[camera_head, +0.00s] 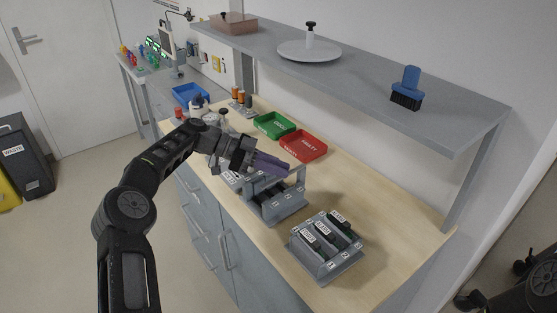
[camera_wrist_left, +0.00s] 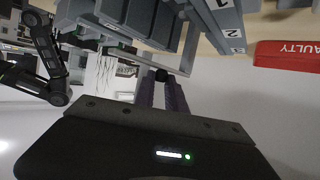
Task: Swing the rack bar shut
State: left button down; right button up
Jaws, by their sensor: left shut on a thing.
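The grey rack (camera_head: 279,212) stands on the wooden bench top, with dark slots or modules inside it. In the left wrist view its light grey bar (camera_wrist_left: 188,58) runs across the ends of the dark modules, with a black knob on it. My left gripper (camera_head: 288,170) is above the rack in the head view, partly hiding it and the bar. In the left wrist view the purple fingers of this gripper (camera_wrist_left: 163,88) are shut at the black knob of the bar. The exact contact is small and partly hidden. My right gripper is in neither view.
A second rack (camera_head: 325,266) with several labelled modules stands nearer on the bench. A red tray (camera_head: 305,146) marked FAULTY and a green tray (camera_head: 274,125) lie behind the gripper. A grey shelf (camera_head: 360,77) overhangs the back.

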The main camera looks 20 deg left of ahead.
pick_arm(q)
jog(key=c, duration=1.4)
grip_release()
jog(key=shift+o, duration=0.2)
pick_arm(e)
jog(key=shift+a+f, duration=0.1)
